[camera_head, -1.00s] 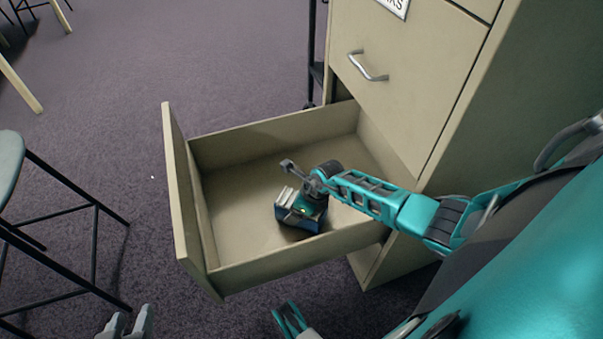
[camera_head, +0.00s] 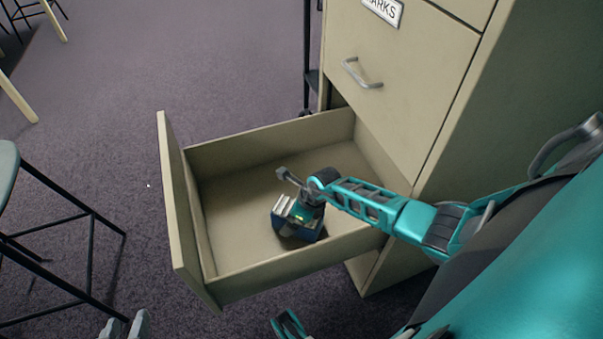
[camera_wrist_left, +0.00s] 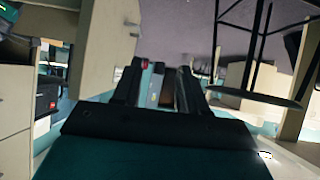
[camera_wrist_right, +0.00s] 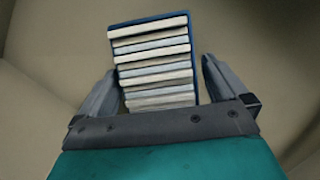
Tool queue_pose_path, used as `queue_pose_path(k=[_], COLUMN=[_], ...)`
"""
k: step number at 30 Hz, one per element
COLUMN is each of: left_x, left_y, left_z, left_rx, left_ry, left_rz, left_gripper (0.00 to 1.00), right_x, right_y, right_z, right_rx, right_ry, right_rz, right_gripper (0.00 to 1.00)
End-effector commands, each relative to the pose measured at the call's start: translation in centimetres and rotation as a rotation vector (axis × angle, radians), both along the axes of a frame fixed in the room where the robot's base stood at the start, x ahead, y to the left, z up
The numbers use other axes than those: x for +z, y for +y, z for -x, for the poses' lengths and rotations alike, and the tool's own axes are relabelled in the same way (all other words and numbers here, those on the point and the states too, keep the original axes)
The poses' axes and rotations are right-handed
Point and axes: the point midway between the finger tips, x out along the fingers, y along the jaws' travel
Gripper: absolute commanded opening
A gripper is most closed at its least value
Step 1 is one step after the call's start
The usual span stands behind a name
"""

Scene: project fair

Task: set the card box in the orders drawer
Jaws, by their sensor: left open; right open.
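The card box (camera_head: 308,232), dark blue with a row of pale cards, sits inside the open drawer (camera_head: 240,284), near its front-right side wall. It also shows in the right wrist view (camera_wrist_right: 155,62), cards facing the camera. My right gripper (camera_wrist_right: 158,85) is open, with one finger on each side of the box; a small gap shows at the right finger. In the head view my right wrist hides part of the box. My left gripper (camera_head: 124,326) is open and empty at the bottom edge, outside the drawer.
A closed drawer front (camera_head: 400,75) with a metal handle and a label ending in "ARKS" is above the open drawer. A stool (camera_head: 60,230) stands at the left. The rest of the drawer floor (camera_head: 235,215) is bare.

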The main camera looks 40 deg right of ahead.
Motion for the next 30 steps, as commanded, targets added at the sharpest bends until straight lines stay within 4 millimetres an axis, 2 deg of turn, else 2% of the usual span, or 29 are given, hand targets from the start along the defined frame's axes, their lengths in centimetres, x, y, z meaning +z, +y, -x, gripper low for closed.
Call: queue_pose_path(k=[4,12,20,23,25,28,30], left_x=[1.9,3.5,4.3,4.4,4.4,4.4,4.4], left_y=[0.3,0.8,0.8,0.8,0.8,0.8,0.8], left_z=[-0.1,0.4,0.5,0.5,0.5,0.4,0.4], left_rx=[0.004,0.007,0.007,0.007,0.007,0.007,0.008], left_ry=[-0.009,0.001,0.003,0.001,0.001,0.001,0.001], left_rz=[-0.005,-0.017,-0.018,-0.017,-0.017,-0.017,-0.016], left_gripper=[0.43,0.43,0.43,0.43,0.43,0.43,0.43], right_x=[3.1,8.3,10.6,10.9,11.4,13.1,15.2], right_y=[-0.7,-1.8,-2.2,-0.8,1.3,5.9,9.2], right_z=[1.0,2.8,3.8,4.0,4.1,4.3,4.3], right_rx=[0.003,0.002,0.0,-0.018,-0.05,-0.145,-0.25], right_ry=[0.0,0.0,0.0,-0.008,-0.023,-0.051,-0.069], right_rz=[0.004,0.002,-0.004,-0.063,-0.161,-0.396,-0.606], right_gripper=[1.0,1.0,1.0,1.0,1.0,1.0,1.0])
